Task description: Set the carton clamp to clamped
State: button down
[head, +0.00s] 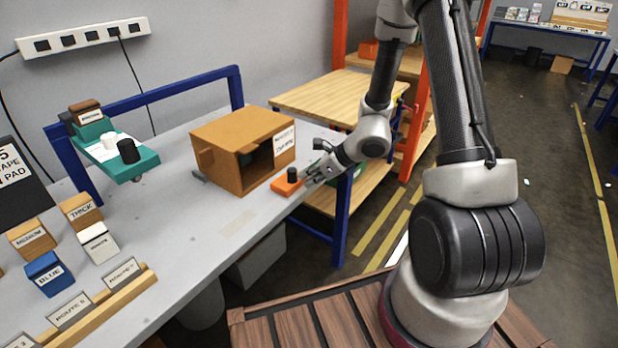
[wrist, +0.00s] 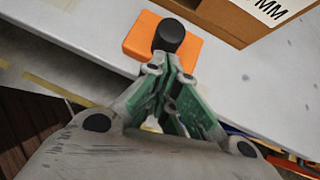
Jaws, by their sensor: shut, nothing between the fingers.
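An orange block (head: 286,187) with an upright black knob (head: 292,174) sits at the front edge of the grey table, beside the brown carton (head: 228,165). No clamp label can be read on it. In the wrist view the orange block (wrist: 192,52) and black knob (wrist: 169,36) lie just ahead of my fingertips. My gripper (head: 306,178) is shut and empty, just right of the knob. In the wrist view my gripper (wrist: 168,66) has its closed tips at the knob's near side; I cannot tell whether they touch it.
A teal device (head: 125,165) with a white and a black knob stands at the table's back left. Labelled blocks (head: 45,273) and a wooden rack (head: 100,305) fill the left. The grey table (head: 190,235) between is mostly clear. A wooden shelf (head: 335,95) stands behind.

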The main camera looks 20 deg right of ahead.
aim_at(289, 177)
jog(key=shift+w+a, duration=0.65)
jog(key=shift+w, duration=0.3)
jog(key=shift+w+a, duration=0.65)
jog(key=shift+w, duration=0.3)
